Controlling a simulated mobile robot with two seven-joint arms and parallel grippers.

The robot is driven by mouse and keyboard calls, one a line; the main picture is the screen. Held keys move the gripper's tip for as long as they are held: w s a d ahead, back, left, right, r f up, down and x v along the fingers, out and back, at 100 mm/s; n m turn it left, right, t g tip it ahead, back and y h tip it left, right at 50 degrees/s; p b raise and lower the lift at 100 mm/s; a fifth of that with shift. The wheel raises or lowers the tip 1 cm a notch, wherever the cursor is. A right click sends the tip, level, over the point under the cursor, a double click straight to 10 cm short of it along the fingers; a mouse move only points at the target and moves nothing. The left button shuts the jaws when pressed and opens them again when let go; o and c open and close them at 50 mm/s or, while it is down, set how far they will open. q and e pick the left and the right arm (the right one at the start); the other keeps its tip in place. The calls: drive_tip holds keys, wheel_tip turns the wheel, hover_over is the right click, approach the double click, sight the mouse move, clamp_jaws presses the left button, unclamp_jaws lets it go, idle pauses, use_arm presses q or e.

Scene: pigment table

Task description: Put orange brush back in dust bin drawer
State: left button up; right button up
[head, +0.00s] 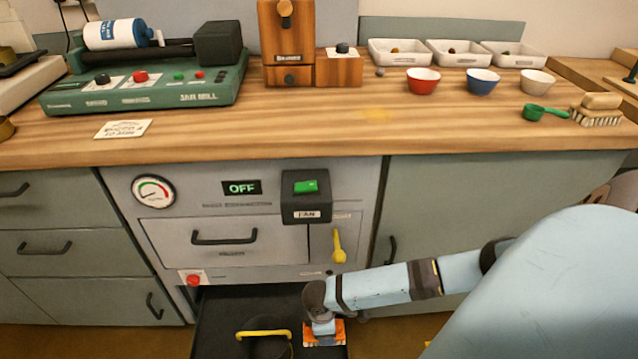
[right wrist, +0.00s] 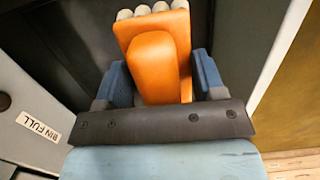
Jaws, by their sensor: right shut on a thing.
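The orange brush (head: 338,328) shows below my right gripper (head: 322,328), at the right side of the open dark drawer (head: 222,310) at the bottom of the grey cabinet. In the right wrist view the orange brush (right wrist: 156,62), with pale bristle tufts at its far end, sits between the two blue fingers of my right gripper (right wrist: 160,82). The gripper is shut on its orange handle. Dark drawer surfaces surround the brush; I cannot tell whether it touches the drawer floor. My left gripper is out of view.
A round dark lid with a yellow handle (head: 263,334) is in the drawer, left of the brush. The cabinet front above has a red knob (head: 193,279) and a yellow lever (head: 338,246). A "BIN FULL" label (right wrist: 39,126) shows at left in the wrist view.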

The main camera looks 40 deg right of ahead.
wheel_tip(320, 180, down, 15)
drive_tip(key=b, duration=0.7)
drive_tip(key=shift+f, duration=0.1)
drive_tip(key=shift+f+b, duration=0.5)
drive_tip(key=shift+f, duration=0.05)
wheel_tip(320, 180, down, 4)
drive_tip(key=shift+f+b, duration=0.1)
drive_tip(key=shift+b, duration=1.15)
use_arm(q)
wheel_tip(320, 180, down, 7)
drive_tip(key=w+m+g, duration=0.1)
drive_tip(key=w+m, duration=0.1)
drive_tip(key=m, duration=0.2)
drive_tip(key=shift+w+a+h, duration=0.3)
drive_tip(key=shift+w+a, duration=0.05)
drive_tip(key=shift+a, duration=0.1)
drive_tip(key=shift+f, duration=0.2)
use_arm(e)
drive_tip(key=o, duration=1.1)
drive_tip(key=shift+f, duration=0.1)
drive_tip(key=shift+c, duration=0.2)
